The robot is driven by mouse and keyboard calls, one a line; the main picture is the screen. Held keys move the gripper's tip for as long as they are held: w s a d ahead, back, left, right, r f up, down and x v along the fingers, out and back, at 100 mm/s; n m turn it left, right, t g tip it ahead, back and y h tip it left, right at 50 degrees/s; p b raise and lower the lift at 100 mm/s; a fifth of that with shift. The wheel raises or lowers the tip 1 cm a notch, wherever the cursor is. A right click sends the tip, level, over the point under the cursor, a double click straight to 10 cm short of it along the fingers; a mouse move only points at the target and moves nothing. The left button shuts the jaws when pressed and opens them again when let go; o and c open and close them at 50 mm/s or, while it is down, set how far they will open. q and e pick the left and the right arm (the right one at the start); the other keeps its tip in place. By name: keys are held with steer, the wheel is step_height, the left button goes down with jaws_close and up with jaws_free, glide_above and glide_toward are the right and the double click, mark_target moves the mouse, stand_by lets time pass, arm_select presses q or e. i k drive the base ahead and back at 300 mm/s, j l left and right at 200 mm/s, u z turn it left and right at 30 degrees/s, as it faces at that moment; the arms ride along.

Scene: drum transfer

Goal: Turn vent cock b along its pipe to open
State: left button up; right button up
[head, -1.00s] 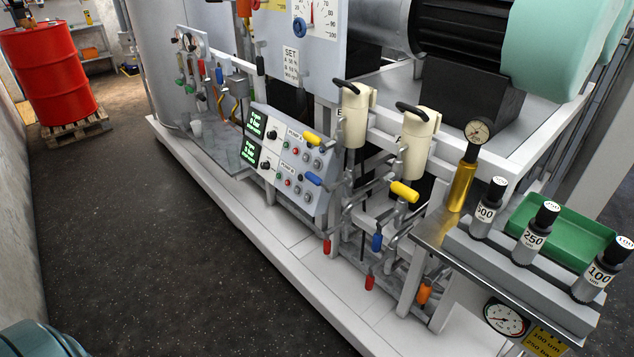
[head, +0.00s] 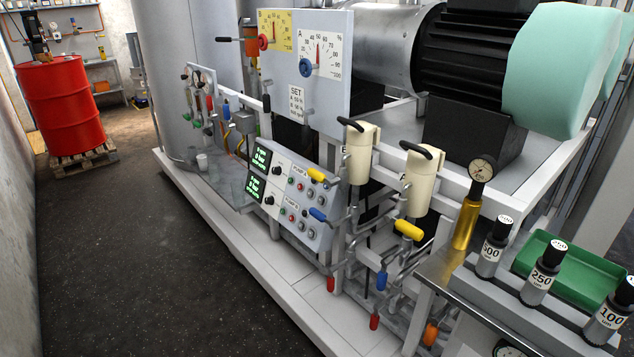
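Two cream filter housings with black top handles stand on the skid's pipework: the left one (head: 359,156) and the right one (head: 417,184). Around and below them are small coloured cock handles: a left yellow one (head: 318,174), a right yellow one (head: 408,230), an upper blue one (head: 318,214), a lower blue one (head: 381,281), two red ones (head: 330,284) and an orange one (head: 430,334). I cannot read which is vent cock b. The lower blue and red handles hang roughly downward. Neither of my grippers is in view.
A pump panel (head: 292,200) with green displays sits left of the housings. A gauge board (head: 310,75) stands behind. A bench with black-capped bottles (head: 541,277) and a green tray (head: 570,262) is at right. Open dark floor (head: 130,260) lies left; a red drum (head: 64,108) stands beyond.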

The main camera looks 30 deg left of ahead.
mark_target(321, 177)
steer(key=u, duration=1.4)
steer(key=i+j+u, duration=0.3)
steer(key=i, duration=0.4)
steer(key=i+u, duration=0.35)
steer(key=i, duration=2.35)
steer(key=i+z, duration=0.35)
steer(key=i+j+z, duration=0.15)
steer(key=i+z, duration=0.2)
steer(key=i+j+z, duration=0.2)
steer(key=z, duration=0.15)
steer(key=i+z, duration=0.1)
steer(key=z, duration=2.1)
